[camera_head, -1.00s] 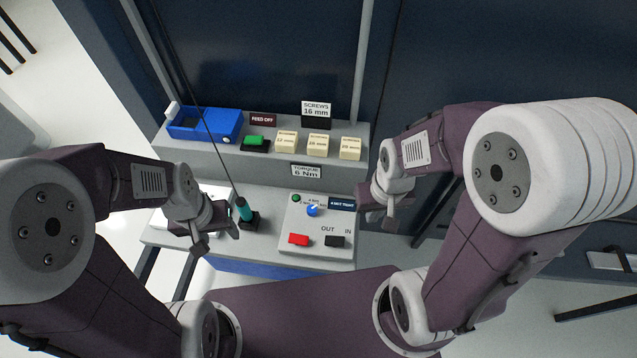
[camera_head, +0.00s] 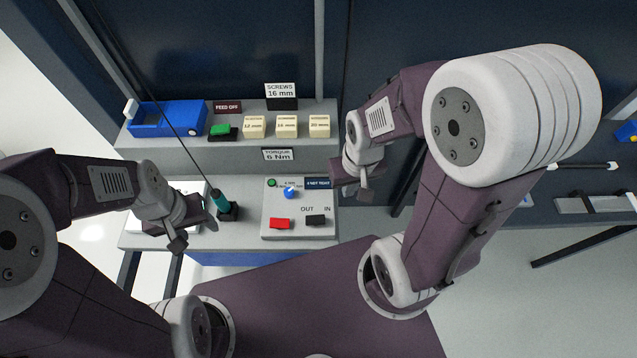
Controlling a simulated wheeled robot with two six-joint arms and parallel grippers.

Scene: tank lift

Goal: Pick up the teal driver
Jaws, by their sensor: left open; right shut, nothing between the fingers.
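The teal driver (camera_head: 221,201) stands in a small black holder (camera_head: 228,213) on the lower bench shelf, left of the control panel. It leans slightly, and a thin dark cable runs from its top up to the upper left. My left gripper (camera_head: 196,225) is open just left of the driver, with its fingers close to it. I cannot tell whether a finger touches the driver. My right gripper (camera_head: 352,193) is shut and empty at the right edge of the control panel.
The control panel (camera_head: 271,226) carries a red switch (camera_head: 282,223), a black switch (camera_head: 316,220) and a blue knob (camera_head: 290,193). The upper shelf (camera_head: 170,151) holds a blue tray (camera_head: 168,117), a green button (camera_head: 220,129), cream screw boxes (camera_head: 286,126) and signs.

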